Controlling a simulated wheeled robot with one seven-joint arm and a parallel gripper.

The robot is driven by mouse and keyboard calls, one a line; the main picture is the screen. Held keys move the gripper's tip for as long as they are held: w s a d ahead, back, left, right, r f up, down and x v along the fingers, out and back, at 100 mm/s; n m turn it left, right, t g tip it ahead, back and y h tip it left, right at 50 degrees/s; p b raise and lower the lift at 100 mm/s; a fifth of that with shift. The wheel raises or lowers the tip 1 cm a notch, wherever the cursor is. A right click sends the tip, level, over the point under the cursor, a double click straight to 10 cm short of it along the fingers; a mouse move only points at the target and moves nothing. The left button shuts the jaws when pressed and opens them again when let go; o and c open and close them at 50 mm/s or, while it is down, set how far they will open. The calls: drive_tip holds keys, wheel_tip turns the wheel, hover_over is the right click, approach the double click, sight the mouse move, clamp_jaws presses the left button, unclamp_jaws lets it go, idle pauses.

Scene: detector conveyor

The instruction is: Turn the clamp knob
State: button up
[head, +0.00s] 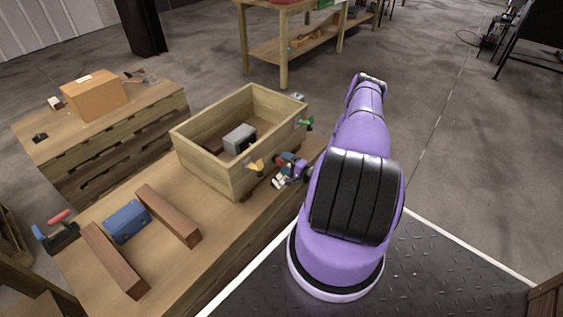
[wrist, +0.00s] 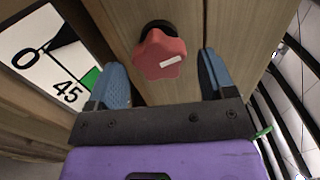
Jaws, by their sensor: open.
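The clamp knob (wrist: 160,56) is a red, lobed knob with a white mark, on a dark shaft against a wooden wall in the wrist view. My gripper (wrist: 163,66) is open, with one blue finger on each side of the knob. Gaps show between the knob and both fingers. A white dial (wrist: 48,50) with "0", "45", a black wedge and a green patch is left of the knob. In the head view my gripper (head: 286,167) is low at the near right side of the open wooden box (head: 212,173), where a bit of red shows; details are small there.
A grey block (head: 239,139) sits inside the box. A yellow piece (head: 256,165) and a green piece (head: 307,121) stick out from the box's side. A blue case (head: 127,222) lies between two brown bars on the bench (head: 185,270). A cardboard box (head: 94,96) stands farther back.

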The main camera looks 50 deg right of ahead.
sight(282, 162)
drive_tip(key=s, duration=0.8)
drive_tip(key=shift+d, duration=0.3)
idle(0.6)
drive_tip(key=w+n, duration=0.3)
drive_tip(key=n, duration=0.6)
drive_tip(key=w+a+n, duration=0.1)
drive_tip(key=w+n, duration=0.3)
drive_tip(key=n, duration=0.6)
drive_tip(key=w+n, duration=0.4)
drive_tip(key=n, duration=0.6)
drive_tip(key=shift+a+r, duration=0.25)
drive_tip(key=shift+a, duration=0.15)
